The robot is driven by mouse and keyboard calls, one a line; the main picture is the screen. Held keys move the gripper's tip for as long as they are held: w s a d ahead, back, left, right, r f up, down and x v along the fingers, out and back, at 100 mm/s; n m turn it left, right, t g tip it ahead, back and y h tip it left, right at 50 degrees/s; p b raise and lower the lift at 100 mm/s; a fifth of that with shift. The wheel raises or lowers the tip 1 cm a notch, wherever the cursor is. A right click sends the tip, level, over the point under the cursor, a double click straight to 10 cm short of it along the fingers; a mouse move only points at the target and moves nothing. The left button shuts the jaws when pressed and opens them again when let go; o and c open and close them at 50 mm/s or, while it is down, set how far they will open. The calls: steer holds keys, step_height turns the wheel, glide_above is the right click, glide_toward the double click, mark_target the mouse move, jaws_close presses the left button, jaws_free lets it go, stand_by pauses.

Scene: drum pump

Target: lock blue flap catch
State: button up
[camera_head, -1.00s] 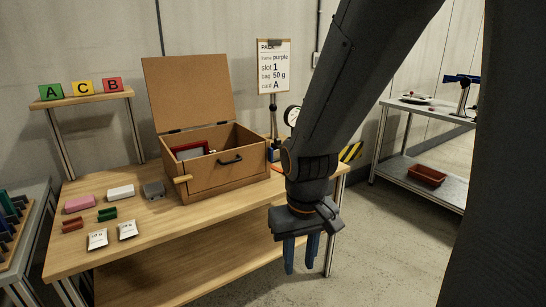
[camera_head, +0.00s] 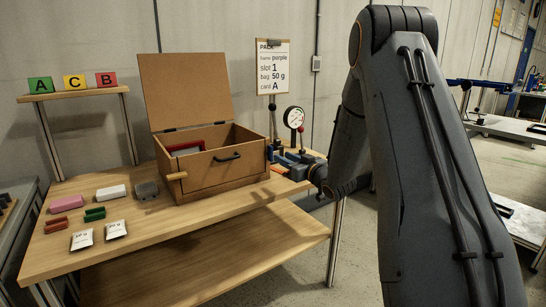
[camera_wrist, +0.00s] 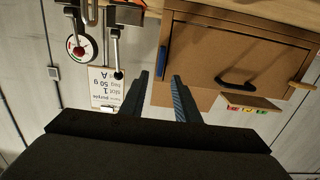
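The cardboard-brown box (camera_head: 215,183) stands on the wooden table with its lid up and its black-handled front flap (camera_head: 235,176) upright. In the wrist view the picture is upside down, and the front flap (camera_wrist: 235,62) fills the upper right. A blue catch (camera_wrist: 161,61) sits at the flap's edge, on the gauge side. In the head view a bit of blue (camera_head: 269,153) shows at the box's right front edge. My gripper (camera_head: 286,160) is beside that edge. In the wrist view its fingers (camera_wrist: 160,88) are apart and empty, pointing towards the catch without visible contact.
A wooden peg-like catch (camera_head: 177,176) is at the flap's other edge. A dial gauge (camera_head: 294,118) and a sign (camera_head: 272,66) stand behind my gripper. Bags (camera_head: 115,229) and small blocks (camera_head: 111,191) lie on the table's left.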

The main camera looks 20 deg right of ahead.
mark_target(272, 151)
steer(key=x, duration=0.8)
steer(key=shift+r, duration=0.25)
steer(key=shift+s, duration=0.1)
jaws_close()
